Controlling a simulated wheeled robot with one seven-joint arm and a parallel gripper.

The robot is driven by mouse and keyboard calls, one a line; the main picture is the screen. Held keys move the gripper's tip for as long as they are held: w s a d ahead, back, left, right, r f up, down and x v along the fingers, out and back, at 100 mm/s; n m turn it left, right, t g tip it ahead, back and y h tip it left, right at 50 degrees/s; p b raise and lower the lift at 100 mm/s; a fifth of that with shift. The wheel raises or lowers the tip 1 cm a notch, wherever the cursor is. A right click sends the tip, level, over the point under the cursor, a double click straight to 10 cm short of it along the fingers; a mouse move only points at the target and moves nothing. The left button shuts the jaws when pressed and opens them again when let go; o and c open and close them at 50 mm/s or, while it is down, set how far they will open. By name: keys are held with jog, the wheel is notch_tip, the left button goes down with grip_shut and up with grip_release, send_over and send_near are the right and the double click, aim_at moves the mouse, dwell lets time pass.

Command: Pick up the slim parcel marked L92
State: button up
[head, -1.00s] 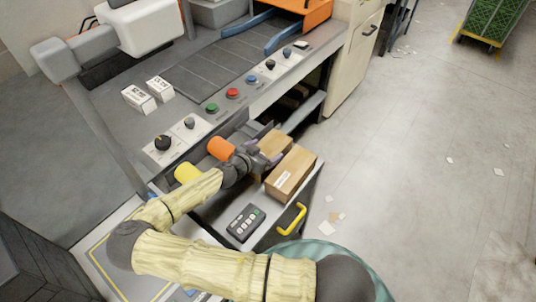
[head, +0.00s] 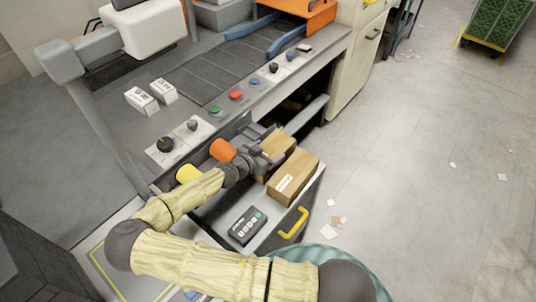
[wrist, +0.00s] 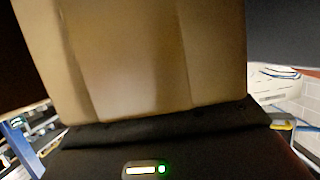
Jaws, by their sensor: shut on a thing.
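My gripper (head: 262,157) is shut on a brown cardboard parcel (head: 279,148) at the inner end of the open drawer. In the wrist view the held parcel (wrist: 140,55) stands large and close above the dark gripper body. No marking can be read on its visible faces, and I cannot tell whether it touches the drawer floor. A second brown parcel (head: 301,174) with a white label lies just beside it, nearer the drawer front. Its label is too small to read.
The open drawer (head: 272,232) has a yellow handle (head: 293,223) and holds a dark keypad device (head: 248,226). An orange cylinder (head: 222,149) and a yellow one (head: 188,174) are by my arm. Two white boxes (head: 152,95) stand on the counter. Floor to the right is mostly clear.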

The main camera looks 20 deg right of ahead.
aim_at(267, 152)
notch_tip(267, 152, up, 9)
jog(key=shift+b, duration=0.65)
